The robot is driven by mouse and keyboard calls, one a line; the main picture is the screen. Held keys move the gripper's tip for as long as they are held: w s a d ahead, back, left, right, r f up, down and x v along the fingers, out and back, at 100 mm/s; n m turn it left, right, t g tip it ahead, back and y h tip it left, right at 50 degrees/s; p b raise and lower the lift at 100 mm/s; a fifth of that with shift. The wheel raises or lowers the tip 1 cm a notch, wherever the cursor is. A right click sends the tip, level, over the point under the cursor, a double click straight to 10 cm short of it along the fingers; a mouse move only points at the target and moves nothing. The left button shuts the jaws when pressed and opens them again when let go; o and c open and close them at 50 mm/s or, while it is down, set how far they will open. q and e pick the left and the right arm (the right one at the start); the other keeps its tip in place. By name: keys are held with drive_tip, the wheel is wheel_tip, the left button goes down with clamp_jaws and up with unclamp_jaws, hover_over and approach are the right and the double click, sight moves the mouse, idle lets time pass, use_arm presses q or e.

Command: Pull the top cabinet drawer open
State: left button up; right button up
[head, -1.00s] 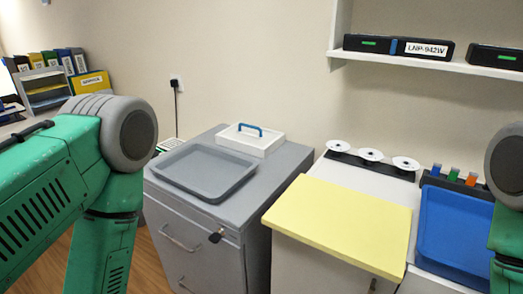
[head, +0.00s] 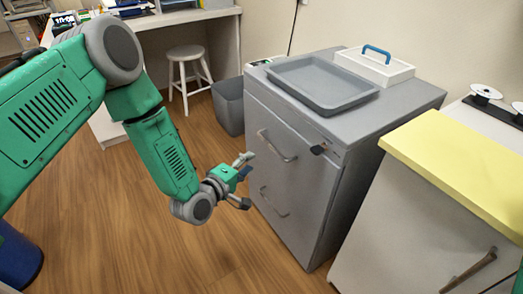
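The grey cabinet (head: 345,165) stands right of centre. Its top drawer (head: 292,127) looks flush with the cabinet front and has a metal bar handle (head: 277,147). A key or lock piece (head: 320,149) sticks out at the upper right of the front. A second handle (head: 273,203) is lower down. My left gripper (head: 247,181) is in front of the cabinet, to the left of and below the top handle in the picture. Its fingers are spread and nothing is between them. It appears apart from the handle, though the depth gap is hard to judge. My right gripper is out of view.
A grey tray (head: 322,99) and a white box with a blue handle (head: 374,70) sit on the cabinet. A yellow-topped counter (head: 463,165) stands at the right. A grey bin (head: 229,107) and white stool (head: 187,55) are behind. Wooden floor in front is clear.

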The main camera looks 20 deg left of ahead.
sight(271, 145)
use_arm(q)
drive_tip(key=b+x, duration=0.3)
drive_tip(key=x, duration=0.9)
drive_tip(key=shift+s+b, duration=0.1)
drive_tip(key=shift+b, duration=0.25)
drive_tip(key=shift+w+d, duration=0.1)
drive_tip(key=shift+w, duration=0.1)
drive_tip(key=shift+d, duration=0.2)
clamp_jaws()
